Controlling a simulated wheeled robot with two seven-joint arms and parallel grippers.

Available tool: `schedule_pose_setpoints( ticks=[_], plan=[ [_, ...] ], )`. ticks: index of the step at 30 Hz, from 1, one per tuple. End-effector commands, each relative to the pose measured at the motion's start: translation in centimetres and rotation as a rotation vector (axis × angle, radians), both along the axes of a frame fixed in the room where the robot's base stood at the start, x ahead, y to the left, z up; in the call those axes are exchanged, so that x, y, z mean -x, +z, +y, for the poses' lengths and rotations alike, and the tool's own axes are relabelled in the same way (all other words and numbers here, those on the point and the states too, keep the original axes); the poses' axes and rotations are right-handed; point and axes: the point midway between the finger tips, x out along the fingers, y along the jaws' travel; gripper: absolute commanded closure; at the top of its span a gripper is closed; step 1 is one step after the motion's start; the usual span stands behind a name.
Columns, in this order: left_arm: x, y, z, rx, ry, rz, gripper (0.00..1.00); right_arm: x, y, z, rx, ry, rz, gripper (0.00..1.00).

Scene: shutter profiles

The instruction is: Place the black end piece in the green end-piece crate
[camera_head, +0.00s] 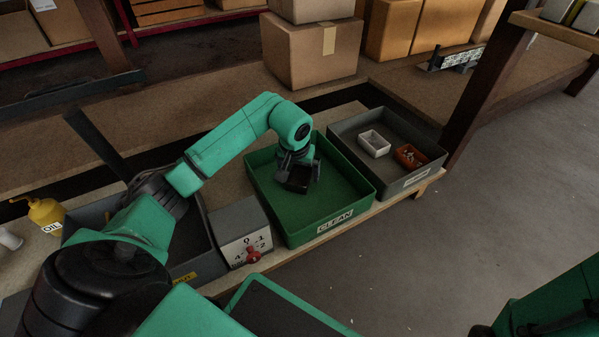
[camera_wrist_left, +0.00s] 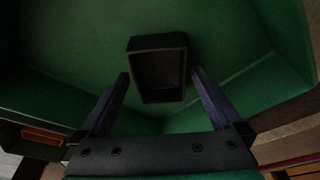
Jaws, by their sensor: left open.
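The black end piece (camera_wrist_left: 158,88) is a small dark open box. In the left wrist view it sits between and a little beyond the fingertips of my left gripper (camera_wrist_left: 160,75), with narrow gaps beside it. In the head view the piece (camera_head: 298,184) is just below my left gripper (camera_head: 297,168), inside the outline of the green crate (camera_head: 340,208) labelled CLEAN. My left gripper is open. I cannot tell whether the piece touches the crate floor. My right gripper is out of view.
A grey crate (camera_head: 345,130) right of the green one holds a white tray (camera_head: 373,143) and an orange tray (camera_head: 410,156). A dial box (camera_head: 240,230) stands to its left. A yellow oil bottle (camera_head: 46,212) is far left. Cardboard boxes (camera_head: 312,52) stand behind.

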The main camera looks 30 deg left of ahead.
Motion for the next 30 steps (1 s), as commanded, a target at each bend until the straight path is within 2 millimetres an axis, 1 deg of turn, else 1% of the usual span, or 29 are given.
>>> schedule_pose_setpoints(
  ticks=[5, 6, 9, 13, 15, 17, 30],
  plan=[
    [0.9, 4.3, -0.1, -0.004, 0.0, -0.002, 0.0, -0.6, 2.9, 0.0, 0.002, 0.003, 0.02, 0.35],
    [1.1, 5.5, -0.2, -0.004, 0.0, -0.002, 0.0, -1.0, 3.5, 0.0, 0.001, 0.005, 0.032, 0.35],
    [1.8, 8.3, -0.4, -0.003, 0.0, -0.003, 0.0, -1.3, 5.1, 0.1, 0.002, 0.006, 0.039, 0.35],
    [2.7, 10.7, -0.6, -0.001, -0.001, -0.001, 0.0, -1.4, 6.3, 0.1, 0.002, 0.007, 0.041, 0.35],
    [2.9, 11.4, -0.7, -0.001, -0.001, -0.001, 0.0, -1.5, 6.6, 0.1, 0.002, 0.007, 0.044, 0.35],
    [3.0, 11.6, -0.7, -0.001, 0.0, -0.001, 0.0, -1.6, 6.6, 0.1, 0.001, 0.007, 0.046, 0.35],
    [3.1, 11.5, -0.8, 0.0, 0.0, 0.0, 0.0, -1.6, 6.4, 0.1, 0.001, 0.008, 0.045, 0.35]
  ],
)
